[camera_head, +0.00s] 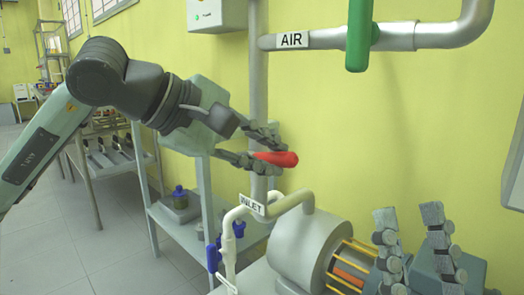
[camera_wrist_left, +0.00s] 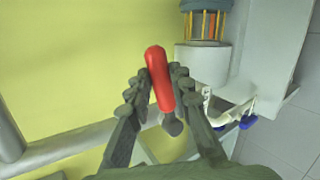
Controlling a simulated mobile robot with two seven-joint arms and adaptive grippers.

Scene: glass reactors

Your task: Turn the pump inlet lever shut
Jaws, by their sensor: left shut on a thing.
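My left gripper (camera_head: 277,148) is shut on a red handle (camera_head: 277,158), in front of the grey vertical pipe (camera_head: 257,90). In the left wrist view the red handle (camera_wrist_left: 158,75) lies between the fingers (camera_wrist_left: 155,83), with a grey rounded end (camera_wrist_left: 172,127). Whether the handle is fixed to a valve is hidden. The pump (camera_head: 302,250) is a grey cylinder with a yellow-barred cage. A pale pipe marked INLET (camera_head: 252,204) runs to it. A blue lever (camera_head: 213,257) hangs by this pipe. My right gripper (camera_head: 411,212) is open and empty near the pump.
A green lever (camera_head: 359,35) hangs on the pipe marked AIR (camera_head: 291,40). The yellow wall (camera_head: 410,120) is close behind the pipes. Open floor (camera_head: 60,250) lies at the left.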

